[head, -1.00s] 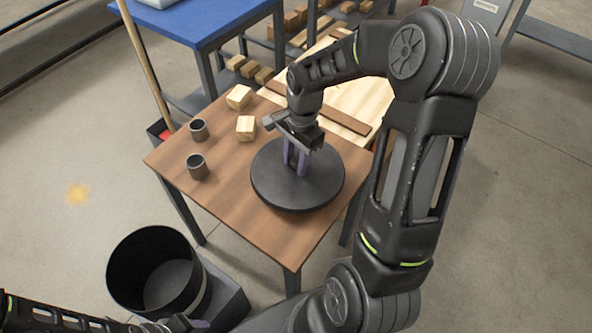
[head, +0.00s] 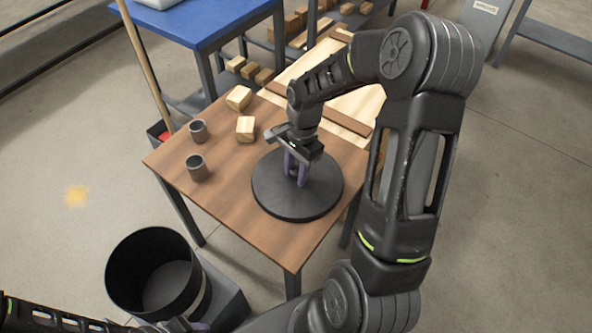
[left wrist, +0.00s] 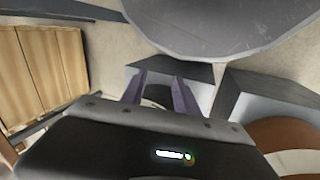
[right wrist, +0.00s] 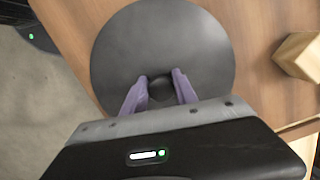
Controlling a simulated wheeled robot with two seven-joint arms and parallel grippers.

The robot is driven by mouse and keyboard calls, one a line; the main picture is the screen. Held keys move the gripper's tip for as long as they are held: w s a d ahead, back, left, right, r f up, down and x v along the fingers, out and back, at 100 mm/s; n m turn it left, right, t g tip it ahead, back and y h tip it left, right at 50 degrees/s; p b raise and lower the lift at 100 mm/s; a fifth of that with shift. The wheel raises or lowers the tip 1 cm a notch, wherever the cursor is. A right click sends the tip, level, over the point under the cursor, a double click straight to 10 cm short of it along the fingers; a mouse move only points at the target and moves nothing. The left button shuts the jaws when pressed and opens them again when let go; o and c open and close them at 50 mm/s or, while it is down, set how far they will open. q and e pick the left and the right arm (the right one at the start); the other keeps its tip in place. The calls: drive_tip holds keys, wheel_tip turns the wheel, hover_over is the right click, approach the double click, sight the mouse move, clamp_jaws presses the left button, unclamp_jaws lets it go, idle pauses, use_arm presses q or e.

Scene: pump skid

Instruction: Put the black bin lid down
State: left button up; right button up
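The black bin lid (head: 275,203) is a round dark disc with a central knob (right wrist: 160,89), level over the right front part of the brown table (head: 225,215). It also shows in the right wrist view (right wrist: 165,35). My right gripper (head: 296,178) points down at the lid's middle. Its two purple fingers (right wrist: 160,82) are closed against both sides of the knob. I cannot tell whether the lid's underside touches the table. My left gripper (left wrist: 158,80) has its fingers apart with nothing visible between them; in the head view it is mostly cut off at the bottom edge.
An open black bin (head: 155,275) stands on the floor at the lower left. Two dark cups (head: 197,168) and two wooden blocks (head: 246,128) stand on the table, left of and behind the lid. A blue table (head: 215,22) is behind. The table's front left part is clear.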

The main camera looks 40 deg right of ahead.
drive_tip(key=o, duration=0.4)
drive_tip(key=shift+r, duration=0.2)
wheel_tip(320, 180, up, 12)
drive_tip(key=d+p, duration=0.1)
drive_tip(key=shift+d+p, duration=0.25)
drive_tip(key=shift+p, duration=0.1)
drive_tip(key=shift+f, duration=0.15)
idle(0.6)
